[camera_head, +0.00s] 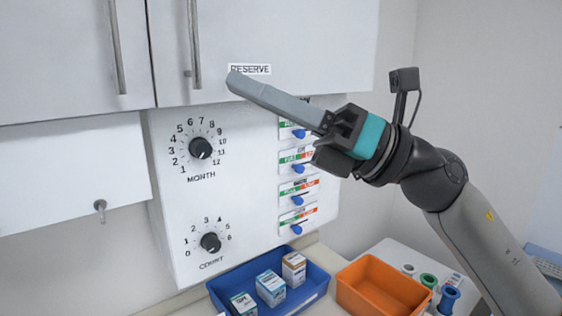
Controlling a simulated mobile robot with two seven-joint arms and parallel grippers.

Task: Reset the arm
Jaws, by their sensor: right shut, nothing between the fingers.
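My right arm comes in from the lower right and reaches up and left. Its gripper (236,82) is shut and empty, with the fingers together. The fingertips are in front of the white upper cabinet, at the left end of the RESERVE label (262,69). I cannot tell whether they touch the cabinet door. My left gripper does not show.
A white panel carries a MONTH dial (201,148), a COUNT dial (211,242) and a column of labelled blue knobs (298,167). Below are a blue tray (312,296) with small boxes and an empty-looking orange bin (372,291). Cabinet handles (194,45) stick out above.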

